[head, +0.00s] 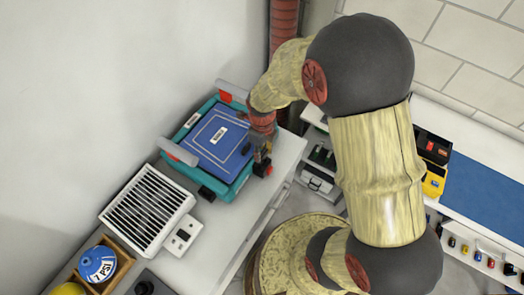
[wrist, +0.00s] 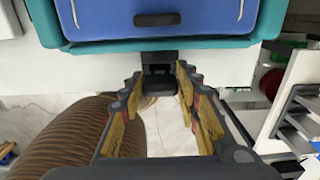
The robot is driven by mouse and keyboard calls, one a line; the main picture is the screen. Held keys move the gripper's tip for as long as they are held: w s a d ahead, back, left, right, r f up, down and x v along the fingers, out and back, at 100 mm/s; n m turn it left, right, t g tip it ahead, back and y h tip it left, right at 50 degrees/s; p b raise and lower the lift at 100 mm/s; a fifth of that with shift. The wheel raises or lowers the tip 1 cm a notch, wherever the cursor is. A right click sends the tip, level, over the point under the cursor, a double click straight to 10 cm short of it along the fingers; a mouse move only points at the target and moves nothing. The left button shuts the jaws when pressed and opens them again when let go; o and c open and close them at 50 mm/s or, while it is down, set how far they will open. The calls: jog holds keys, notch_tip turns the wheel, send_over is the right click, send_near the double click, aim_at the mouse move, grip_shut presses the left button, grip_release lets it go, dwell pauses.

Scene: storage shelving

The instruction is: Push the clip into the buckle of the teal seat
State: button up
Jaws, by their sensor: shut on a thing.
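The teal seat (head: 243,180) with a blue pad lies on the white worktop; its edge also shows across the top of the wrist view (wrist: 90,46). My gripper (head: 262,160) is at the seat's right edge in the head view. In the wrist view, my gripper (wrist: 160,82) has its fingers on both sides of a small black piece, the clip (wrist: 158,76), and is shut on it. The clip is right against or just under the teal edge. Darker black parts sit behind it; I cannot tell the buckle apart from it or whether they are joined.
A white louvred box (head: 148,208) and a wooden tray with a blue-and-white ball (head: 98,263) stand at the lower left. A red ribbed pole (head: 284,30) rises behind the seat. Shelves with boxes (head: 318,178) are to the right. Some worktop in front of the seat is bare.

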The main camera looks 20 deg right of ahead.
jog(key=shift+f+b, duration=1.1)
jog(key=shift+f, duration=1.1)
dwell(1.8)
jog(key=o, duration=1.2)
jog(key=shift+o, duration=0.3)
jog(key=o, duration=0.4)
jog(key=shift+o, duration=0.4)
jog(key=shift+r, duration=0.1)
jog(key=shift+r+p, duration=3.15)
jog(key=shift+r, duration=0.85)
